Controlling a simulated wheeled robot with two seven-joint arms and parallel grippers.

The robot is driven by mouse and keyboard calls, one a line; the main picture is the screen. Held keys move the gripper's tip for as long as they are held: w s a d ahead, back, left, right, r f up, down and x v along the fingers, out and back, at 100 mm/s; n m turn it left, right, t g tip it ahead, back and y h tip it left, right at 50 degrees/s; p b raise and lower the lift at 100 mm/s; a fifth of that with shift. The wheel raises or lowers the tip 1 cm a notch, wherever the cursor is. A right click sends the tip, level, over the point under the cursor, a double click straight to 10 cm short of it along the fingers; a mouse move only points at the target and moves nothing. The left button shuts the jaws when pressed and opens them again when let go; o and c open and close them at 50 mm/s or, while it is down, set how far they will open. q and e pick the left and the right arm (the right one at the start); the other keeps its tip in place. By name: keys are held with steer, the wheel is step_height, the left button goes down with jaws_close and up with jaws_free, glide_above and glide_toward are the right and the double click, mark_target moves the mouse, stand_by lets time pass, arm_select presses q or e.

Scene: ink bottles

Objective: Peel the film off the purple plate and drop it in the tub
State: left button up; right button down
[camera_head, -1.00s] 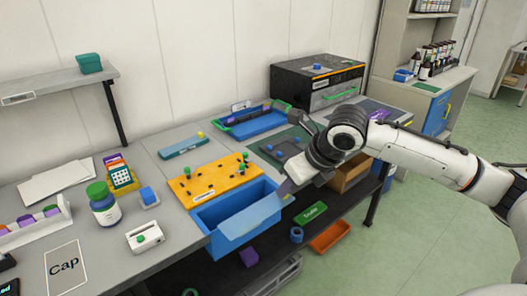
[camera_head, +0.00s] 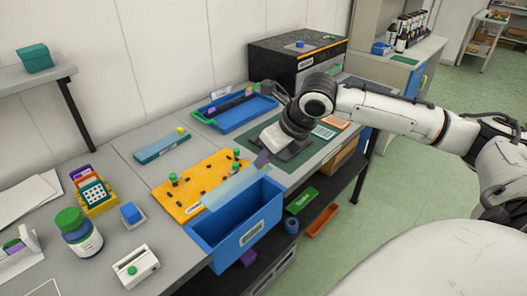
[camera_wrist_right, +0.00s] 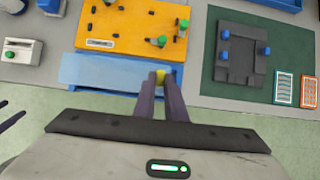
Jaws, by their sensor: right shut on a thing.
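The film, a pale blue translucent sheet (camera_head: 229,190), hangs from my right gripper (camera_head: 262,163) above the back edge of the tub. My right gripper is shut on one end of it. In the wrist view the film (camera_wrist_right: 112,72) stretches left from the fingertips (camera_wrist_right: 159,84). The tub is a deep blue open box (camera_head: 232,234) at the table's front edge. The film covers much of it in the wrist view. I cannot make out the purple plate; my right arm hides part of the table.
A yellow pegboard (camera_head: 192,190) with several pegs lies behind the tub. A green mat (camera_head: 279,165) with a grey fixture (camera_wrist_right: 241,53) lies to the right. A blue tray (camera_head: 236,111) is farther back. A white-labelled bottle (camera_head: 80,233) stands at left.

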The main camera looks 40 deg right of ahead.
mark_target(267, 170)
step_height(267, 170, down, 4)
steer(key=b, duration=0.3)
steer(key=shift+f, duration=0.25)
arm_select(q)
steer(key=shift+w+f+b, duration=0.3)
steer(key=shift+f+b, duration=0.15)
steer(key=shift+f, duration=0.6)
steer(key=shift+w+f+b, duration=0.25)
steer(key=shift+f+b, duration=0.15)
steer(key=shift+f, duration=0.65)
arm_select(e)
steer(key=shift+f, duration=0.5)
steer(key=c, duration=1.3)
jaws_free()
steer(key=shift+c, duration=0.2)
arm_select(q)
steer(key=shift+s, duration=0.3)
arm_select(e)
step_height(267, 170, up, 3)
steer(key=p, duration=0.4)
steer(key=shift+r, duration=0.15)
steer(key=shift+r+p, duration=0.4)
steer(key=shift+r, duration=0.65)
arm_select(q)
steer(key=shift+w+r, duration=0.1)
steer(key=shift+r, duration=2.15)
arm_select(e)
steer(key=shift+r, duration=1.35)
